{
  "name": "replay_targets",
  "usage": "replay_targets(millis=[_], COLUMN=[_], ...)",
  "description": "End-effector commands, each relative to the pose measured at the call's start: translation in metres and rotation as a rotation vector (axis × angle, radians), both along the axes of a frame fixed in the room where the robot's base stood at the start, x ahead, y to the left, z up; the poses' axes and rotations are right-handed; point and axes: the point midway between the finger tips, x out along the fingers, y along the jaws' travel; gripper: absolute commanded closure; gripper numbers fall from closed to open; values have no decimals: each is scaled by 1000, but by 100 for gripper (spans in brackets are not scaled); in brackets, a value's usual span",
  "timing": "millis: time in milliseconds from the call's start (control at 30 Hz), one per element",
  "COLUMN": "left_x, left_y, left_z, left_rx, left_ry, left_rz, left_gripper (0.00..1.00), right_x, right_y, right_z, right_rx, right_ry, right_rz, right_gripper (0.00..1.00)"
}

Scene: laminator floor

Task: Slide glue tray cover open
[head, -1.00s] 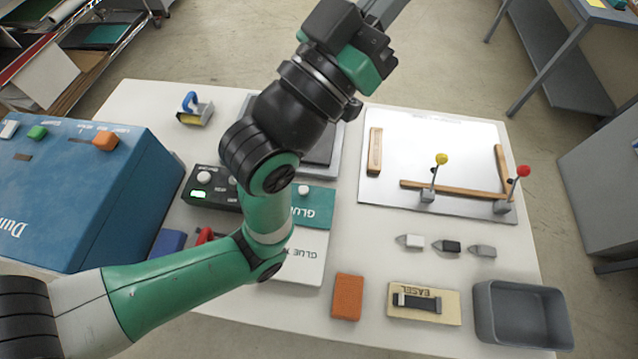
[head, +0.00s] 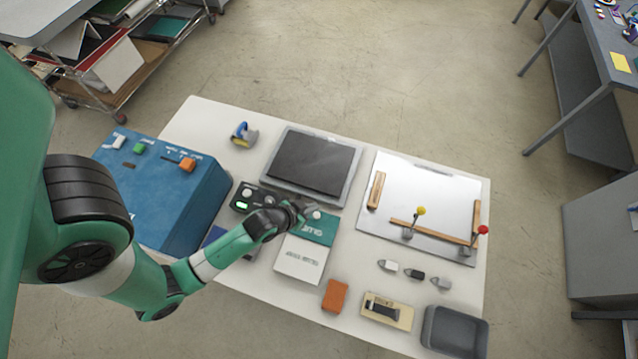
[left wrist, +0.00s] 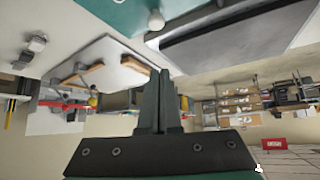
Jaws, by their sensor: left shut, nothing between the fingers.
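The glue tray shows in the head view as a teal part (head: 320,230) lettered GLUE at the back and a white lettered part (head: 300,260) in front. A small white knob (head: 316,214) stands on the teal part. My left gripper (head: 306,209) is beside this knob, over the back left edge of the teal part. In the left wrist view the knob (left wrist: 156,20) and teal surface (left wrist: 120,12) are at the top, beyond the fingertips (left wrist: 160,75). The fingers are shut and empty, apart from the knob in that view. My right gripper is not in view.
A grey tray with a dark pad (head: 310,163) lies behind the glue tray. A control box (head: 250,197) and the blue machine (head: 190,200) are to the left. A white board with levers (head: 425,205) is to the right. An orange block (head: 335,296) lies in front.

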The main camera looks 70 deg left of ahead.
Motion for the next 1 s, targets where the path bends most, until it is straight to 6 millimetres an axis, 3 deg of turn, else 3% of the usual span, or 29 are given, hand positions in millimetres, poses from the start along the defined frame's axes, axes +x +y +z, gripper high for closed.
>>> replay_targets(millis=[467, 700, 1000], left_x=[59, 27, 23], left_y=[30, 13, 11], left_z=[-71, -74, -75], left_rx=[1, 1, 1], left_ry=[-2, 0, -3], left_rz=[0, -2, -1], left_gripper=[100, 100, 100], right_x=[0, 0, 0], right_y=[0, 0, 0], right_z=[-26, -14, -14], right_rx=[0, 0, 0], right_ry=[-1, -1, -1], right_rz=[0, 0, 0], right_gripper=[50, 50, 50])
